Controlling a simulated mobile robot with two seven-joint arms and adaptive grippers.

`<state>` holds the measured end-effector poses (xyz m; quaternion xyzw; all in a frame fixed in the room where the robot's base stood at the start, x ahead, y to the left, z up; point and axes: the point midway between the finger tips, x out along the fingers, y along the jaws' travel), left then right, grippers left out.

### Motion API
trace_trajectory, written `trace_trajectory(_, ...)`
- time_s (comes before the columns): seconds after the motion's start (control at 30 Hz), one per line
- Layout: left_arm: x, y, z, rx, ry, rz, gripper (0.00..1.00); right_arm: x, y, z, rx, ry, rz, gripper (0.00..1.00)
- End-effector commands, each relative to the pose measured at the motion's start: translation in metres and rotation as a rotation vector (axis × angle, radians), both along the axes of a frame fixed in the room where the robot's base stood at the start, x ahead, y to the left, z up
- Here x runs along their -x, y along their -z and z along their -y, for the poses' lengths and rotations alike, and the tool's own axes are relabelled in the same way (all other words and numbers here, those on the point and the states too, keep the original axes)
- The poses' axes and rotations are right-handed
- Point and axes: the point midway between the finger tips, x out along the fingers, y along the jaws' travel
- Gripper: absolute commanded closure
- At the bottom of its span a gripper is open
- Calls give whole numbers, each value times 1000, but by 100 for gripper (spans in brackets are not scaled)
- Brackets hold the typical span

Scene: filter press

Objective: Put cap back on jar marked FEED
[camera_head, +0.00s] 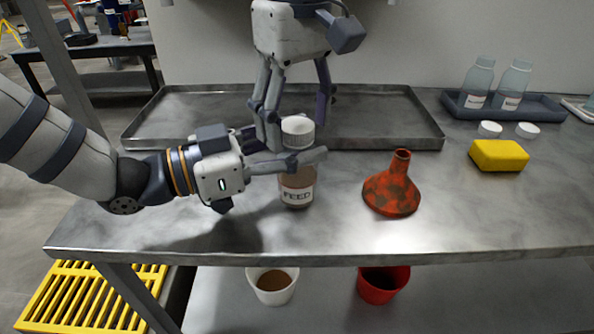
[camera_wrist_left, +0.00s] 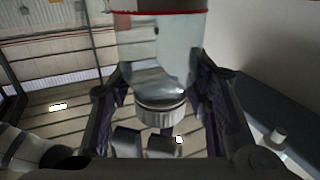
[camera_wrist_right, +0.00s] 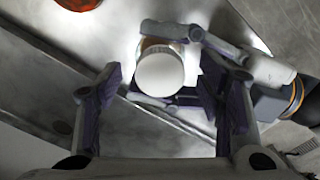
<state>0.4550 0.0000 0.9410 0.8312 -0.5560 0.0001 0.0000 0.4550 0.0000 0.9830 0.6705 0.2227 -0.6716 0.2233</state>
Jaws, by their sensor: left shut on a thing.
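The FEED jar (camera_head: 297,188) stands upright on the steel table, brown inside, with its label facing front. My left gripper (camera_head: 300,158) is shut on it from the left, just below the cap. The white ribbed cap (camera_head: 298,131) sits over the jar's mouth; whether it is screwed tight I cannot tell. It also shows in the left wrist view (camera_wrist_left: 161,113) and the right wrist view (camera_wrist_right: 160,73). My right gripper (camera_head: 297,120) is above the jar, pointing down, its fingers open and apart on either side of the cap.
A rusty orange funnel (camera_head: 392,190) stands right of the jar. A steel tray (camera_head: 390,142) lies behind. A yellow sponge (camera_head: 498,155), two white caps (camera_head: 489,129) and a dark tray (camera_head: 555,107) with two bottles are at right. Buckets (camera_head: 272,287) are below.

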Motion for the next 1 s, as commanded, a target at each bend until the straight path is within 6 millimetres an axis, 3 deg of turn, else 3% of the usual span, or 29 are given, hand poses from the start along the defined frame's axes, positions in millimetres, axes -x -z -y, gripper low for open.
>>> trace_trajectory(0.27,0,0,0,0,0,0,100,-1,-8,0,-2,0,2,39)
trace_trajectory(0.63,0,0,0,0,0,0,100,-1,-93,-1,-3,0,5,39)
trace_trajectory(1.0,0,0,0,0,0,0,100,0,-120,0,0,-1,0,39)
